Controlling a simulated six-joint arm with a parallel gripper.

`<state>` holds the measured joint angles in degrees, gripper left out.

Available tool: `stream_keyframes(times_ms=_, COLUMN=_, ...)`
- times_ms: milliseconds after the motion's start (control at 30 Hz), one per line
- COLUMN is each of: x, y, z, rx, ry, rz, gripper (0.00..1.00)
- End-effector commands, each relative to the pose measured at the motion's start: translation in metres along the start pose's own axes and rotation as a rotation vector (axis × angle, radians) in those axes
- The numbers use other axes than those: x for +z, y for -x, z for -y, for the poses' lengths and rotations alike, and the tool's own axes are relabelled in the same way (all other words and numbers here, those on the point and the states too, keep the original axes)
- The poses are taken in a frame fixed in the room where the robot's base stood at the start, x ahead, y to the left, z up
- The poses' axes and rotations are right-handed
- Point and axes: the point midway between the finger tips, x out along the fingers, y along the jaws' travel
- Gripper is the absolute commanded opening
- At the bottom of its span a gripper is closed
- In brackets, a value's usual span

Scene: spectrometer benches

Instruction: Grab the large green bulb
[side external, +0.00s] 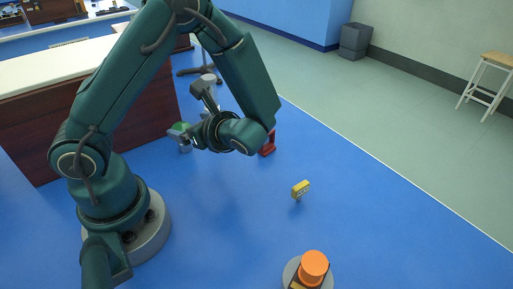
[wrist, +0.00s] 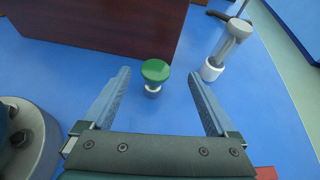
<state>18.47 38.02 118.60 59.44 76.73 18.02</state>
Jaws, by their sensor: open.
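The large green bulb (wrist: 155,70) stands on the blue floor in the wrist view, a round green cap on a short grey-white stem. It sits beyond and between the two fingertips of my gripper (wrist: 160,78). My gripper is open, with empty space between its fingers, and they do not appear to touch the bulb. In the side view the green cap (side external: 179,128) is partly hidden beside my gripper (side external: 188,138), left of my wrist.
A dark wood bench (wrist: 110,25) stands behind the bulb. A clear cylinder with white ends (wrist: 228,50) stands to its right. In the side view, a red object (side external: 268,146), a small yellow block (side external: 300,189) and an orange-topped piece (side external: 314,267) stand on the blue floor.

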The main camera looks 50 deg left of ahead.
Motion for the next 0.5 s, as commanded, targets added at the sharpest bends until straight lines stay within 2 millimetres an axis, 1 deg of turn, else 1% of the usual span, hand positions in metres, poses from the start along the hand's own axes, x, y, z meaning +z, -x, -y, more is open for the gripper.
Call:
stream_keyframes(times_ms=33, x=-0.005, y=-0.001, z=-0.002, rx=0.001, ry=-0.032, rz=0.013, gripper=0.92)
stream_keyframes(times_ms=100, x=-0.009, y=-0.003, z=-0.004, rx=0.003, ry=-0.057, rz=0.024, gripper=0.92)
stream_keyframes(times_ms=233, x=-0.011, y=-0.009, z=-0.006, rx=0.002, ry=-0.072, rz=0.032, gripper=0.92)
stream_keyframes(times_ms=500, x=-0.009, y=-0.042, z=-0.006, rx=0.003, ry=-0.07, rz=0.029, gripper=0.92)
